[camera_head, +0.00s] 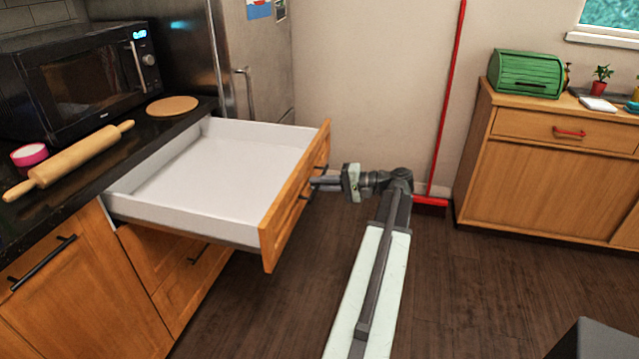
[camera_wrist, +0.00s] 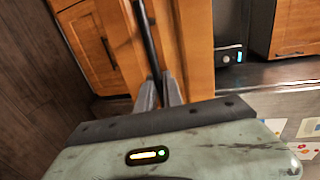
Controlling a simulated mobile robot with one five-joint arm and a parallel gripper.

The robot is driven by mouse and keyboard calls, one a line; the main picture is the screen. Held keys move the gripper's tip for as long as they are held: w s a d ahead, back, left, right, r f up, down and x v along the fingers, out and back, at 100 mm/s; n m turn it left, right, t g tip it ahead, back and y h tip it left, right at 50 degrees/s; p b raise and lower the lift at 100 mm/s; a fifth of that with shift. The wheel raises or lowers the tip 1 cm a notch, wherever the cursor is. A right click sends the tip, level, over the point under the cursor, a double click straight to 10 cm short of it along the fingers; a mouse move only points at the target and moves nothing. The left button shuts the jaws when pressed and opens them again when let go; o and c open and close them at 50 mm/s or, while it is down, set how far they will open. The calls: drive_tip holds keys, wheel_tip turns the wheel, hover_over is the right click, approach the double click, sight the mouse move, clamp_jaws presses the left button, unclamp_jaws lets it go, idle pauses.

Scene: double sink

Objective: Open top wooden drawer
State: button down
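The top wooden drawer (camera_head: 298,190) is pulled far out from the counter in the head view. Its white inside is empty. My gripper (camera_head: 314,184) is at the front of this drawer, at its dark bar handle. In the wrist view the dark handle (camera_wrist: 147,38) runs down between the two fingertips of my gripper (camera_wrist: 160,90). The fingers are close together on either side of the bar and look shut on it. The exact contact is small and partly hidden by the fingers.
A black microwave (camera_head: 85,75), a rolling pin (camera_head: 70,160) and a round board (camera_head: 172,106) are on the dark counter. A closed lower drawer (camera_head: 185,270) is beneath the open one. A wooden cabinet (camera_head: 550,190) stands at right. The dark floor between is mostly clear.

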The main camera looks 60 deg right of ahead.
drive_tip(key=c, duration=1.5)
unclamp_jaws()
drive_tip(key=shift+d, duration=0.1)
drive_tip(key=p+v, duration=0.1)
drive_tip(key=v, duration=0.6)
drive_tip(key=shift+s+d, duration=0.15)
drive_tip(key=shift+s, duration=0.2)
